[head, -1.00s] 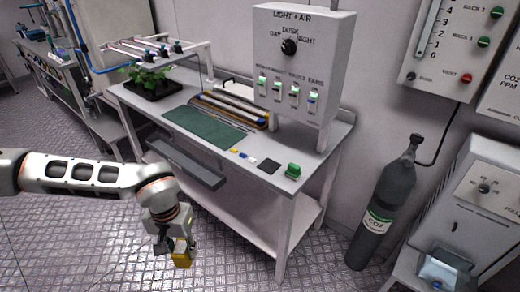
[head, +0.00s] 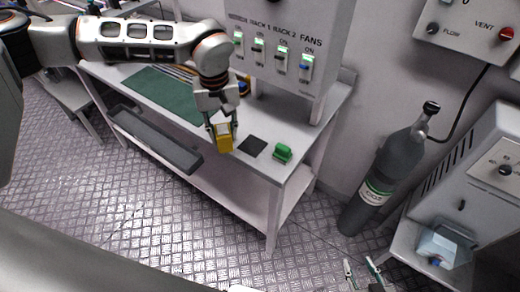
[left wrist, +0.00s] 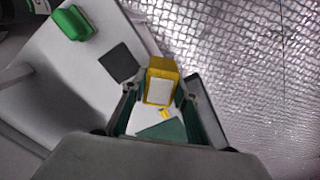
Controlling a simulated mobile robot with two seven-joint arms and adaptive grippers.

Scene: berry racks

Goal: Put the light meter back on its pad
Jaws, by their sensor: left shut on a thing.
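The light meter, a yellow block with a pale face (head: 224,138), is held in my left gripper (head: 220,125), above the front edge of the bench. In the left wrist view the meter (left wrist: 160,82) sits between the two fingers. The pad, a dark square (head: 252,146), lies bare on the bench top just right of the meter. In the left wrist view the pad (left wrist: 119,62) is up and left of the meter, apart from it. My right gripper (head: 362,272) shows at the bottom edge, fingers apart and empty.
A green clip-like object (head: 283,153) stands right of the pad. A green mat (head: 165,94) lies to the left on the bench. The control box (head: 285,45) rises behind the pad. A grey gas cylinder (head: 386,172) stands right of the bench.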

